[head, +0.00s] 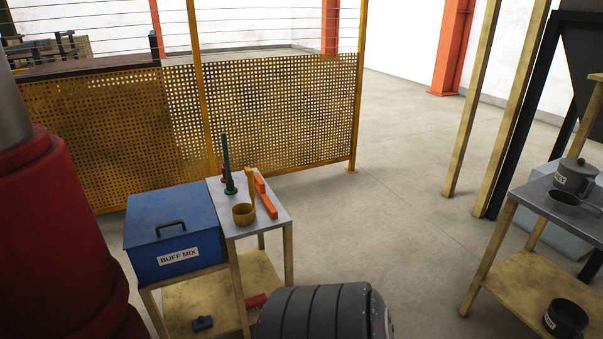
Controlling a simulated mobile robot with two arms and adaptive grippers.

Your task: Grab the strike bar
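An orange bar (265,196) lies on the small grey-topped stand (280,216), along the right side of its top. It looks like the strike bar, but no label shows on it. A yellow scoop or cup (243,214) with an upright handle stands close to its left and overlaps part of the view of it. A green upright rod on a round foot (227,165) stands behind the cup. A small red thing beside the rod is partly hidden. Neither of my grippers is in view.
A blue box labelled BUFF MIX (175,232) stands left of the stand. A yellow perforated fence (270,110) runs behind. A red brush (256,301) and a blue item (203,323) lie on the lower shelf. Another table (540,198) with pots is at right. Open floor (390,220) lies between.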

